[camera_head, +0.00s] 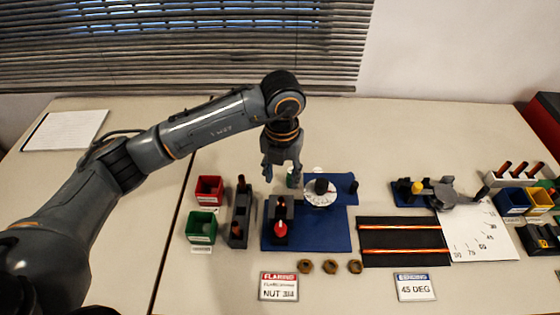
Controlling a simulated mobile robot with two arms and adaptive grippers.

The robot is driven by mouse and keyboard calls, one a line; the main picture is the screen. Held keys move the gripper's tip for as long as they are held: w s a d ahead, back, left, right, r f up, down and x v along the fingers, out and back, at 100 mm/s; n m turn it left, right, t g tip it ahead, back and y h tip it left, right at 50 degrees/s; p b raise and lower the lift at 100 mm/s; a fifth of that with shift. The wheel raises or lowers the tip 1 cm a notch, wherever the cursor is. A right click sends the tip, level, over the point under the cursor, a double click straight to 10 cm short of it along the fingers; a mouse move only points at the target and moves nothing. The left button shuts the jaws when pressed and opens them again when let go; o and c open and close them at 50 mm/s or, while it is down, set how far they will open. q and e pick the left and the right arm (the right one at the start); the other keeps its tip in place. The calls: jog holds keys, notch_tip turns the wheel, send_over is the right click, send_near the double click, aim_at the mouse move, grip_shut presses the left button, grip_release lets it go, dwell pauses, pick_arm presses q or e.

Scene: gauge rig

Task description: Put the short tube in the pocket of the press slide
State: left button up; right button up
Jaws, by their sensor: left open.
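My left gripper (282,172) points down over the back of the blue mat (330,243), open, with no tube visible between its fingers. A dark press-like block (281,210) with a red knob (281,227) stands on the mat, in front of the gripper. I cannot clearly make out the slide's pocket. Short copper-coloured tubes (520,169) stand tilted in a white rack (496,179) at the far right. I cannot tell which one is the task's tube. My right gripper is out of view.
Red (209,189) and green (201,227) bins and a dark stand (240,213) are left of the mat. A white dial (320,194) is on it. Several brass nuts (330,267) lie in front. Long copper tubes lie on a black mat (404,241). The front-left table is clear.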

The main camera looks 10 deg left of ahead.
aim_at(281, 200)
pick_arm(q)
notch_tip(281, 200, down, 9)
jog(key=shift+f+p, duration=0.15)
jog(key=shift+p, duration=0.75)
jog(key=shift+f, duration=0.8)
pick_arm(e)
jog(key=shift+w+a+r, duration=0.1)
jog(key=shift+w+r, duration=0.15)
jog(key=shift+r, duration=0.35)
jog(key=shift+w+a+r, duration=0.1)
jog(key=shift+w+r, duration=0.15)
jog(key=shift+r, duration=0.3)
pick_arm(q)
grip_shut()
jog(key=shift+s, duration=0.15)
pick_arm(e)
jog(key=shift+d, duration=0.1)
pick_arm(q)
grip_release()
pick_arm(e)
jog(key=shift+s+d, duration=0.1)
